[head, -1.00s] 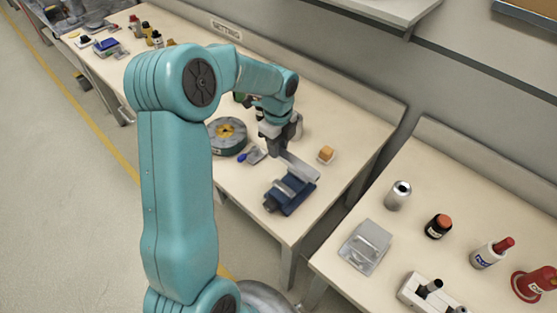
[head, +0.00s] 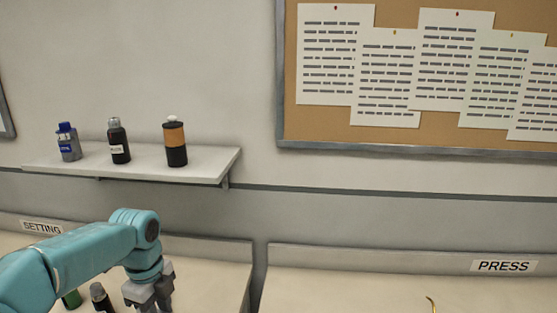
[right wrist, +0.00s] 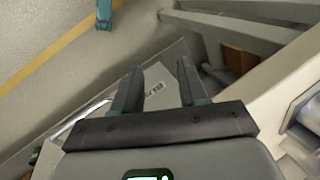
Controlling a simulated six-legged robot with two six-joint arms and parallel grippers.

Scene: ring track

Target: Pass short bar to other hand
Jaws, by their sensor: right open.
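The short bar cannot be made out in either current view. In the head view my left gripper (head: 150,294) is at the bottom left, pointing down over the bench with the SETTING sign (head: 42,228). Its fingertips are cut off by the picture's edge, so whether it holds anything is hidden. In the right wrist view my right gripper (right wrist: 157,82) is open, and nothing is clasped between its two dark fingers. A grey surface with a partly hidden label (right wrist: 155,90) shows beyond the fingers.
A wall shelf (head: 130,165) with several bottles is above the left bench. A corkboard (head: 400,138) with papers hangs at right, above the PRESS bench (head: 350,290). A dark bottle (head: 101,297) stands beside my left gripper. A brown block (right wrist: 238,60) shows in the right wrist view.

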